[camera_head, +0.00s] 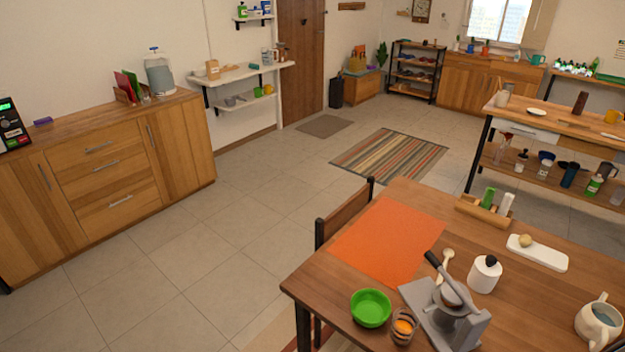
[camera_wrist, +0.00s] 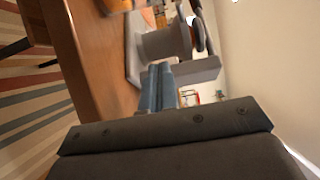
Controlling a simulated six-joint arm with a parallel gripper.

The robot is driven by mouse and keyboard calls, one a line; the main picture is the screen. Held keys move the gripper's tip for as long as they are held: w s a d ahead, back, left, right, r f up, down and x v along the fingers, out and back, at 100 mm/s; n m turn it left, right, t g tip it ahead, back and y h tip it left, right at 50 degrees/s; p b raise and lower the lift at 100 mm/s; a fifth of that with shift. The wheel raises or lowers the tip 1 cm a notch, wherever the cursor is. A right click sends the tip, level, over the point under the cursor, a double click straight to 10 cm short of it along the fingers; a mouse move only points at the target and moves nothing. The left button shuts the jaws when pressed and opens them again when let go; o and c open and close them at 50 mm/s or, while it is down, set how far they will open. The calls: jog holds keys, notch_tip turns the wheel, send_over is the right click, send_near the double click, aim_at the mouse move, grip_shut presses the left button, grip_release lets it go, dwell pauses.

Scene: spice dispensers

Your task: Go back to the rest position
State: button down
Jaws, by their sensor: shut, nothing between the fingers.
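My gripper (camera_wrist: 157,88) shows in the wrist view, its two bluish fingers shut together with nothing between them. The picture there is tilted, with the wooden table (camera_wrist: 75,60) running up the left side. A grey press-like device (camera_wrist: 165,45) is beyond the fingertips; I cannot tell the exact gap between them. In the head view the same grey device (camera_head: 445,315) stands at the front of the table (camera_head: 490,255), with its lever raised. My gripper and arm are not visible in the head view.
An orange mat (camera_head: 385,240) lies bare at the table's left. A chair (camera_head: 345,212) stands at its left edge.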

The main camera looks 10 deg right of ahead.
jog(key=shift+a+r+n+y, duration=0.1)
jog(key=shift+r+n+y, duration=0.2)
jog(key=shift+y, duration=0.1)
jog(key=shift+w+a+r+n+t+y, duration=0.15)
jog(key=shift+w+a+r+n+y, duration=0.15)
jog(key=shift+y, duration=0.25)
jog(key=shift+w+a+r+n+t+y, duration=0.15)
jog(key=shift+w+n+y, duration=0.1)
jog(key=shift+w+y, duration=0.2)
jog(key=shift+w+a+r+n+t+y, duration=0.1)
jog(key=shift+w+a+r+n+y, duration=0.15)
jog(key=shift+y, duration=0.35)
